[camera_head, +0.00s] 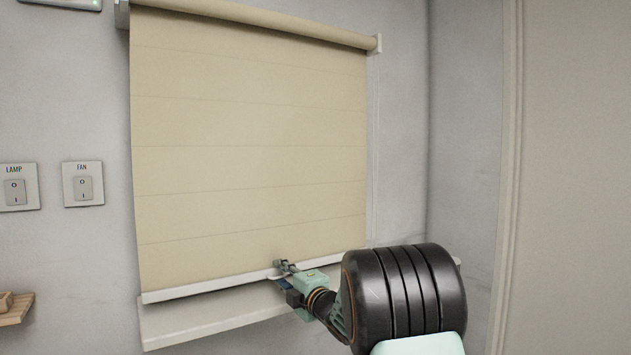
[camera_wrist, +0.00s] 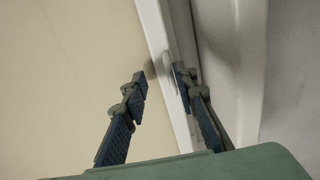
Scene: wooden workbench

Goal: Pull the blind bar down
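The cream blind (camera_head: 245,150) hangs unrolled over most of the window, from its roller down to just above the sill. Its white blind bar (camera_head: 205,287) runs along the lower edge, sloping slightly up to the right in the head view. My gripper (camera_head: 284,268) is at the middle of the bar. In the wrist view, the fingers of my gripper (camera_wrist: 162,87) are apart, one on each side of the bar (camera_wrist: 154,28), with gaps visible. A small pale tab on the bar (camera_wrist: 167,68) shows near the fingertips. My wrist hides part of the bar's right portion in the head view.
A white sill (camera_head: 215,311) juts out just below the bar. The lamp switch (camera_head: 16,188) and fan switch (camera_head: 83,184) are on the wall at left. A wooden item (camera_head: 14,308) shows at the lower left edge. A white panel (camera_head: 570,180) stands at right.

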